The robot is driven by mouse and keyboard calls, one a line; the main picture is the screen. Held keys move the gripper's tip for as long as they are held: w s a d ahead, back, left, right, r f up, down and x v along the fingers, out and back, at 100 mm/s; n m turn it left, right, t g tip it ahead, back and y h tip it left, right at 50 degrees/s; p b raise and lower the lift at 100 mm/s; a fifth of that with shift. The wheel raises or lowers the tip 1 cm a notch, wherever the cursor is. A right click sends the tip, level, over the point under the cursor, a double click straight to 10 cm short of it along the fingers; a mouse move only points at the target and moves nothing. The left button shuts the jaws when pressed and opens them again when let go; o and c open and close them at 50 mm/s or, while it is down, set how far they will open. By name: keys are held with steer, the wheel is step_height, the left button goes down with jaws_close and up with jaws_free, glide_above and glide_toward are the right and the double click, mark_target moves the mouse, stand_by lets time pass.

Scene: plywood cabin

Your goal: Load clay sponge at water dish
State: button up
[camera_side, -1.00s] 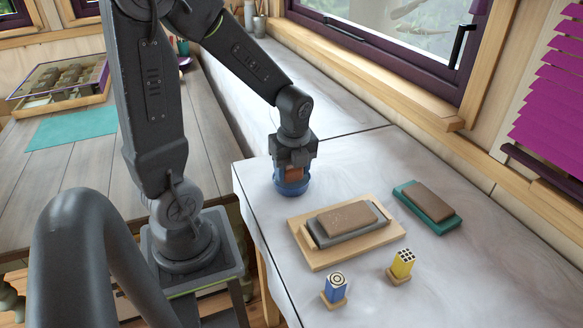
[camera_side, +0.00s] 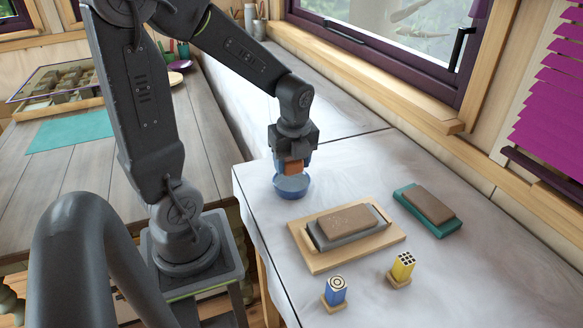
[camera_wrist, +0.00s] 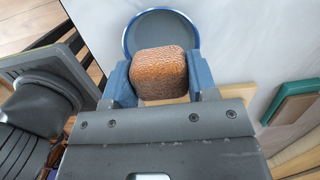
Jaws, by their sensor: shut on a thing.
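My gripper (camera_side: 293,163) is shut on the clay sponge (camera_side: 294,167), an orange-brown block, and holds it just above the blue water dish (camera_side: 291,188). In the wrist view the sponge (camera_wrist: 160,74) sits between the two blue fingers, and the round dish (camera_wrist: 161,30) with its blue rim shows behind and beyond it. The sponge's underside is hidden, so I cannot tell if it is wet.
Right of the dish, a wooden board (camera_side: 316,263) bears a grey tray with a brown clay slab (camera_side: 347,219). A teal tray (camera_side: 445,230) with another slab lies farther right. A blue stamp (camera_side: 335,290) and a yellow stamp (camera_side: 402,265) stand near the front. The window wall bounds the back.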

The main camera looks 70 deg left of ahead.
steer(key=shift+r, duration=2)
steer(key=shift+w, duration=0.1)
